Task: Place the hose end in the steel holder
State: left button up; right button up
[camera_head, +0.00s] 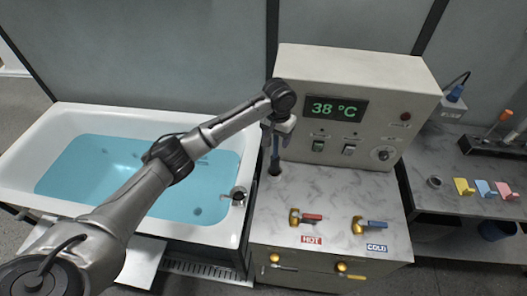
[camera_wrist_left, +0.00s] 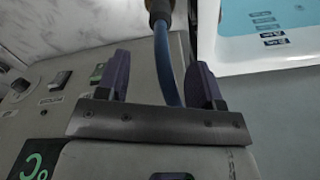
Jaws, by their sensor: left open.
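My left gripper (camera_head: 277,127) is in front of the control box, above the back left of the marble counter. It is open. A blue hose (camera_head: 275,150) stands below it with its dark lower part (camera_head: 274,168) at the counter. In the left wrist view, the blue hose (camera_wrist_left: 164,58) runs between the two spread dark fingers of my left gripper (camera_wrist_left: 158,75), nearer the right finger. A dark and brass fitting (camera_wrist_left: 158,10) shows at the hose's far end. A grey metal fitting (camera_head: 239,194) on the tub's right rim may be the steel holder; I cannot tell for sure. My right gripper is out of view.
The white bathtub (camera_head: 247,165) holds blue water, left of the counter (camera_head: 335,195). The control box (camera_head: 340,85) reads 38 °C. A side bench (camera_head: 460,155) holds coloured hooks and a small metal ring (camera_head: 435,181).

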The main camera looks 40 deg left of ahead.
pick_arm(q)
jog(key=shift+r, duration=0.2)
jog(key=s+d+f+m, duration=0.1)
jog(key=s+d+f, duration=0.4)
jog(key=s+d+f+m, duration=0.2)
jog(key=s+d+f, duration=0.3)
jog(key=f, duration=0.1)
jog(key=s+d+f+m+t+h, duration=0.1)
jog(key=s+d+f, duration=0.3)
jog(key=d+f, duration=0.1)
jog(key=shift+s+f+m, duration=0.25)
jog(key=shift+s+m, duration=0.15)
jog(key=s+t, duration=0.2)
jog(key=s, duration=2)
jog(key=shift+s+r+t+y, duration=0.25)
jog(key=shift+s+t+y, duration=0.05)
jog(key=shift+s+y, duration=0.1)
notch_tip(320, 180, up, 19)
jog(key=p, duration=1.9)
jog(key=shift+r, duration=0.1)
